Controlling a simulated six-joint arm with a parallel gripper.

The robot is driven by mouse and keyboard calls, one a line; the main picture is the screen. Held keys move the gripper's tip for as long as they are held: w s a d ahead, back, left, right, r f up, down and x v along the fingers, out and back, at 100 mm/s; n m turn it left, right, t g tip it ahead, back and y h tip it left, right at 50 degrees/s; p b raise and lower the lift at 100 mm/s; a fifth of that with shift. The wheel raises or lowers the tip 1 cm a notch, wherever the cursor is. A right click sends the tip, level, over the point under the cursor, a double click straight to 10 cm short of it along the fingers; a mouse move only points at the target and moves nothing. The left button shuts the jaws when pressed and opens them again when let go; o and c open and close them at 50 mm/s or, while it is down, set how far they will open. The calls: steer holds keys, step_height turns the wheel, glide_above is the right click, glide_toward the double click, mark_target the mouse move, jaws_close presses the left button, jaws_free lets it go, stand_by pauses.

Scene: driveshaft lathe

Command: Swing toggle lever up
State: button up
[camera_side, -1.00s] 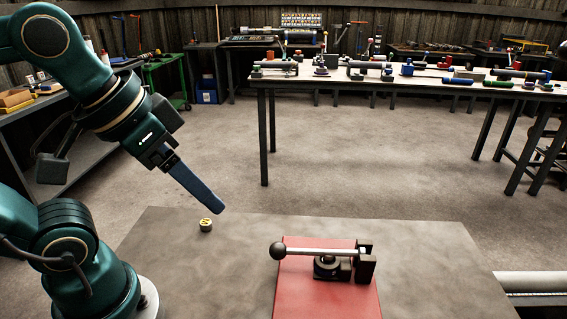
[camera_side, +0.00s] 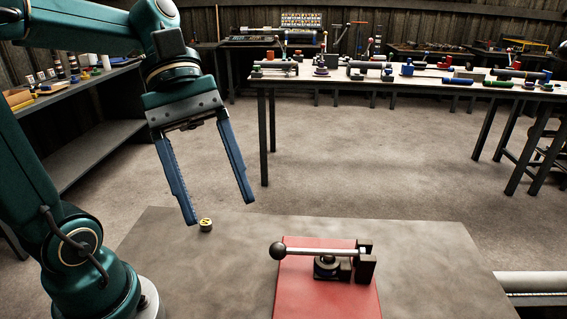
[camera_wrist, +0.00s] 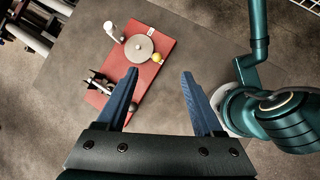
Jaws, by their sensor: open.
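The toggle lever (camera_side: 322,251) is a silver rod with a black ball knob (camera_side: 278,250) at its left end. It lies about level, joined to a dark bracket (camera_side: 366,262) on a red base plate (camera_side: 305,292). In the wrist view the red plate (camera_wrist: 150,76) shows at upper left, with a dark bracket (camera_wrist: 99,86) on its lower left side; the left finger hides part of the plate. My gripper (camera_side: 219,212) is open and empty, fingers pointing down, above and left of the lever. Its two blue fingers are wide apart in the wrist view (camera_wrist: 159,74) too.
A small yellow-and-black button (camera_side: 206,224) stands on the grey table (camera_side: 440,260) near my fingertips. In the wrist view, the plate carries a grey disc (camera_wrist: 139,48) and a yellow knob (camera_wrist: 157,58). The table right of the plate is clear. A workbench (camera_side: 400,82) stands far behind.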

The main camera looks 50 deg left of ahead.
mark_target(278, 250)
steer(key=w+a+r+n+t+h, duration=0.25)
steer(key=w+n+t+h, duration=0.2)
steer(key=n, duration=0.55)
steer(key=w+a+r+n+t+h, duration=0.25)
steer(key=w+a+n+h, duration=0.2)
steer(key=n, duration=0.55)
steer(key=shift+m, duration=0.3)
steer(key=f, duration=2.3)
steer(key=shift+s+d+f, duration=0.25)
steer(key=shift+d, duration=0.05)
steer(key=shift+d+f, duration=0.1)
steer(key=shift+d, duration=0.05)
steer(key=shift+x, duration=2.45)
jaws_close()
